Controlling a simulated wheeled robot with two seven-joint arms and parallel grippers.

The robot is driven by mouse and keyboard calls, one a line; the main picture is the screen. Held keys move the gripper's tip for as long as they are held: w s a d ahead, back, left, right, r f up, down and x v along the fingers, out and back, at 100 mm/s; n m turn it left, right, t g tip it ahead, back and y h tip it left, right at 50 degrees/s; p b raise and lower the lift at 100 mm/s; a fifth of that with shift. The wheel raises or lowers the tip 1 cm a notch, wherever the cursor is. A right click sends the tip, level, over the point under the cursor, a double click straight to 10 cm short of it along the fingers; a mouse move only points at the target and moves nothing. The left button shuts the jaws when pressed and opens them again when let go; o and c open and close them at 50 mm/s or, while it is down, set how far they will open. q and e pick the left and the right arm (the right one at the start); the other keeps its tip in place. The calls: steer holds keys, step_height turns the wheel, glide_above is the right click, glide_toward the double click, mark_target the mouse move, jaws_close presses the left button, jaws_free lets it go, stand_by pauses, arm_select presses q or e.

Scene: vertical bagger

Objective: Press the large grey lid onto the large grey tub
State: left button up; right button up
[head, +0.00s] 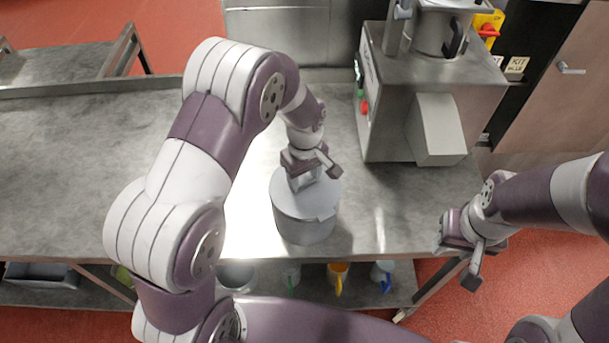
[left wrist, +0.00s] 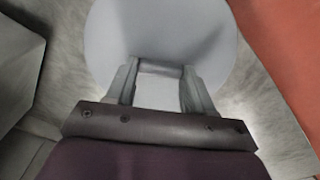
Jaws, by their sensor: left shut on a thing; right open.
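The large grey tub (head: 303,229) stands upright on the steel table near its front edge. The large grey lid (head: 325,194) lies over the tub's mouth and looks about level; I cannot tell whether its rim is fully seated. My left gripper (head: 304,180) comes down from above and is shut on the lid at its middle. In the left wrist view the lid (left wrist: 160,25) fills the top centre as a pale disc, with the fingers (left wrist: 160,85) on either side of its raised grip; the tub is hidden beneath. My right gripper (head: 458,262) is open and empty, off the table's front right.
A steel machine (head: 385,110) stands on the table behind and right of the tub. The table (head: 70,170) is clear at the left. A lower shelf holds several jugs, including a yellow one (head: 338,275), and a grey tray (head: 40,275).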

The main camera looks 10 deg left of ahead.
arm_select(q)
steer(key=shift+f+b, duration=0.35)
steer(key=shift+f, duration=0.25)
stand_by(0.4)
steer(key=o, duration=1.5)
steer(key=shift+r, duration=0.1)
step_height(320, 180, up, 7)
steer(key=p, duration=0.6)
